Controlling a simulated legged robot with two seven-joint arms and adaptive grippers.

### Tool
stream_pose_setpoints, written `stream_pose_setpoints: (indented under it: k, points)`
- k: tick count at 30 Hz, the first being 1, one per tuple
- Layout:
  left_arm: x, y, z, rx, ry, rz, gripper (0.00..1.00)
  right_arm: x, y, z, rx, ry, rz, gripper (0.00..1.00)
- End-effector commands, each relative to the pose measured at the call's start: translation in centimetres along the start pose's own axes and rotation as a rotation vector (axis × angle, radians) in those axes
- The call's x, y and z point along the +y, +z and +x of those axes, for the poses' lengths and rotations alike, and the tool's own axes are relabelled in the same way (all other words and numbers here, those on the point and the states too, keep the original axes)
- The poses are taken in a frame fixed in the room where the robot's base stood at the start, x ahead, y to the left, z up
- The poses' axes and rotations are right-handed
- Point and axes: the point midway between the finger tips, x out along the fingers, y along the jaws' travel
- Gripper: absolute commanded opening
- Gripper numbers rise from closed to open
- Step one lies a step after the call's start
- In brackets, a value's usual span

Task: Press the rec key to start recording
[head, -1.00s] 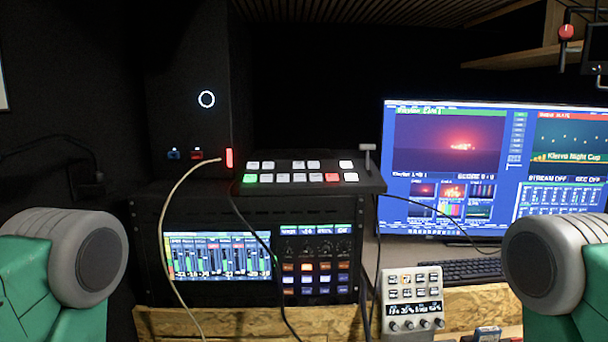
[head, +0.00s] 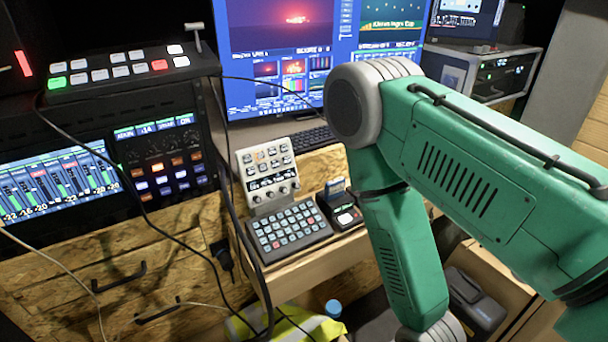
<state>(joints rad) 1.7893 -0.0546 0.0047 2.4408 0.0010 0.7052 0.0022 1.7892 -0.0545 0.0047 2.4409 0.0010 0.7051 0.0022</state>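I cannot make out a key labelled rec. Candidate keys are on several panels. The black switcher (head: 130,82) at the upper left has white keys, one green key (head: 57,83) and one red key (head: 160,65). A pale control unit (head: 267,171) with small keys, a display and knobs stands upright at the middle. In front of it lies a grey keypad (head: 289,231) with a grid of keys. A small black device (head: 342,208) sits to its right. My green right arm reaches in from the right and bends down beside these devices. Neither gripper is in view.
A monitor (head: 283,50) stands behind, above a dark keyboard (head: 312,139). A rack with an audio screen (head: 55,185) and lit buttons is at the left. Cables hang in front of it. Drawers with black handles (head: 118,277) are below. A yellow vest (head: 290,325) lies low.

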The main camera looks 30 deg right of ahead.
Motion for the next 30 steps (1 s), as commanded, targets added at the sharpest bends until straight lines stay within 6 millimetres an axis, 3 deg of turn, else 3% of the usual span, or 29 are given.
stream_pose_setpoints:
  k: [10, 16, 30]
  points:
    - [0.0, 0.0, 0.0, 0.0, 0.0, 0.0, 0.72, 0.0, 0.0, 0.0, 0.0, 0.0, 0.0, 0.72]
    - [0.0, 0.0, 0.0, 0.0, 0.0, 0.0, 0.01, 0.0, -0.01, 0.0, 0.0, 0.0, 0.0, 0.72]
    - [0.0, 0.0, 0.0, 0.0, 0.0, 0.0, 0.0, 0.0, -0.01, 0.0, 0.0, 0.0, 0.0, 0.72]
